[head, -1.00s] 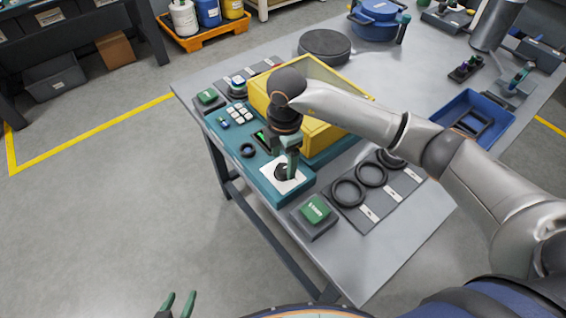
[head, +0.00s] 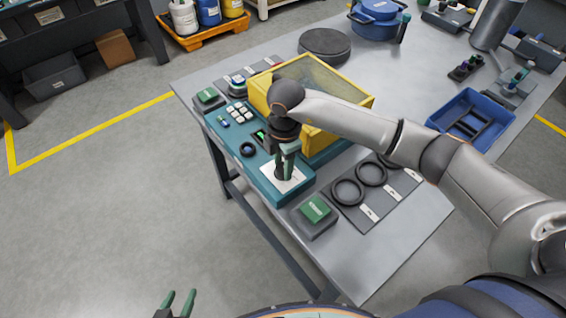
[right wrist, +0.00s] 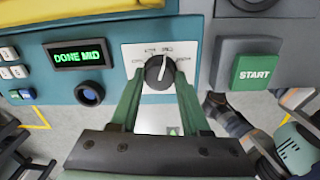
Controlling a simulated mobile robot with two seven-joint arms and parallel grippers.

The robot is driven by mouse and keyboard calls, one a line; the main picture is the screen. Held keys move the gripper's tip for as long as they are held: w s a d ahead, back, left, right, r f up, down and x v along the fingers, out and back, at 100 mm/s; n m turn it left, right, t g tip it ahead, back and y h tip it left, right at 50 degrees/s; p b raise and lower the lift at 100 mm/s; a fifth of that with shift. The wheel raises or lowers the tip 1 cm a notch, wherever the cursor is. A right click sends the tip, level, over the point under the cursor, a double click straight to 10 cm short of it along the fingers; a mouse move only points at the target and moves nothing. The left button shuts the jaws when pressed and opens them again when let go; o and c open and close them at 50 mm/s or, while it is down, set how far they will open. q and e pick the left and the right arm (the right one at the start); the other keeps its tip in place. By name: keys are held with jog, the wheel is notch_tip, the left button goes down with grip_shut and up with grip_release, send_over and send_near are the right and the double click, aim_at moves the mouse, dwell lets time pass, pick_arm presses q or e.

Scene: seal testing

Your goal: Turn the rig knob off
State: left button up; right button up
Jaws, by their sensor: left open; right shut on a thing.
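The rig knob (right wrist: 159,73) is a round black dial with a white pointer line on a white, marked plate (right wrist: 145,52). In the right wrist view the pointer points nearly straight up, leaning slightly right; the small labels are hard to read. My right gripper (head: 284,170) is at the knob on the teal rig's near end, its green fingers on either side and shut on it, also in the right wrist view (right wrist: 159,84). In the head view the fingers mostly hide the knob. My left gripper (head: 180,302) is open and empty at the bottom edge, off the table.
The rig's display (right wrist: 79,54) reads "DONE MID". A green START button (right wrist: 254,73) sits close beside the knob plate. Black rings (head: 348,192) lie on the grey table to the right.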

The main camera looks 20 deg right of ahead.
grip_shut()
